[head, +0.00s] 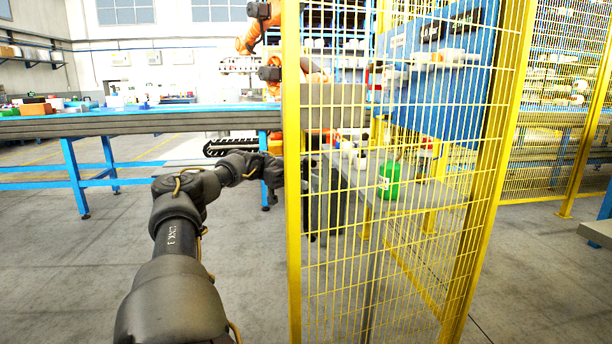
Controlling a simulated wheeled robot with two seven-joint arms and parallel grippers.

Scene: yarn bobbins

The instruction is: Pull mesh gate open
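The yellow mesh gate (293,210) stands upright in the middle of the head view, its near left frame post running the full height of the picture. My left arm reaches in from the lower left, and its wrist meets the line of this post at about mid-height. My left gripper (322,200) shows as dark shapes through the mesh, just right of the post. The post and wires partly cover it, so its fingers and any contact with the gate cannot be made out. My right gripper is not in view.
A long conveyor table (130,122) with blue legs stands at the left. Behind the mesh are a blue panel (440,75), a green container (389,181) on a grey table, and an orange robot arm (250,38). More yellow fencing (585,130) stands right. The left foreground floor is clear.

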